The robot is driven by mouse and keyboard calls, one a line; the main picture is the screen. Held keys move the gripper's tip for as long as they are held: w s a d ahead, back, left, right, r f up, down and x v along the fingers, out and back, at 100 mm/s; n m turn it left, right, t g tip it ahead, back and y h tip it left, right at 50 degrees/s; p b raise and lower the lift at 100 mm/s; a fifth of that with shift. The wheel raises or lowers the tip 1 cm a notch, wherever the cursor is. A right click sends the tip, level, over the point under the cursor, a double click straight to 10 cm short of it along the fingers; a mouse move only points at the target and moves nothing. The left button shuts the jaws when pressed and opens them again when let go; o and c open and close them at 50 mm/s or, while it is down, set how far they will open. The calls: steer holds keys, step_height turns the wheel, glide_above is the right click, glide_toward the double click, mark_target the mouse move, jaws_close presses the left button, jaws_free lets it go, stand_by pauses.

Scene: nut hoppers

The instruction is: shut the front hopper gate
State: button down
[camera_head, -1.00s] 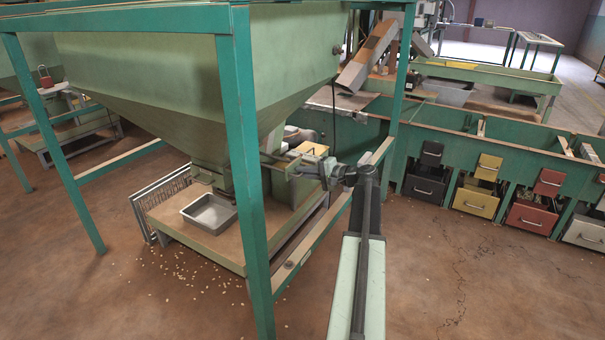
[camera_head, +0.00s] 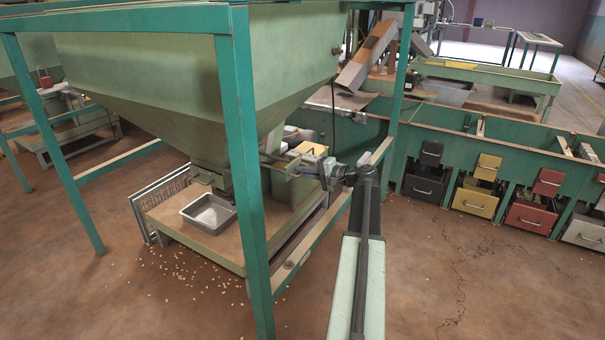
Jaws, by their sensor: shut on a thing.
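The front hopper (camera_head: 190,80) is a large green funnel in a teal frame. Its gate (camera_head: 203,176) is at the narrow outlet below, small and dark in this view. I cannot tell how far open it is. My gripper (camera_head: 300,171) is at the right of the outlet, behind the near frame post, and is shut on what looks like the gate's handle. The jaws and handle are small and partly hidden by the post and my wrist. A metal pan (camera_head: 209,213) stands below the outlet on a wooden-topped stand (camera_head: 180,240).
The teal near post (camera_head: 250,200) stands just left of my arm. A lower rail (camera_head: 330,225) runs beside it. Nuts (camera_head: 195,280) lie scattered on the floor. Green bins with coloured drawers (camera_head: 483,200) stand at the right. The floor at the lower right is clear.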

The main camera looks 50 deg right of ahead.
steer(key=shift+r+x, duration=0.2)
steer(key=shift+x, duration=0.7)
steer(key=shift+r+x, duration=0.15)
steer(key=shift+x, duration=0.75)
steer(key=shift+r+x, duration=0.2)
steer(key=shift+x, duration=0.7)
steer(key=c, duration=1.5)
jaws_free()
steer(key=shift+w+a, duration=0.1)
steer(key=shift+w, duration=0.05)
steer(key=shift+c, duration=0.2)
steer(key=p, duration=0.2)
glide_toward(291, 168)
steer(key=w, duration=0.1)
steer(key=w+f, duration=0.1)
steer(key=w+d+f, duration=0.1)
steer(key=w, duration=0.1)
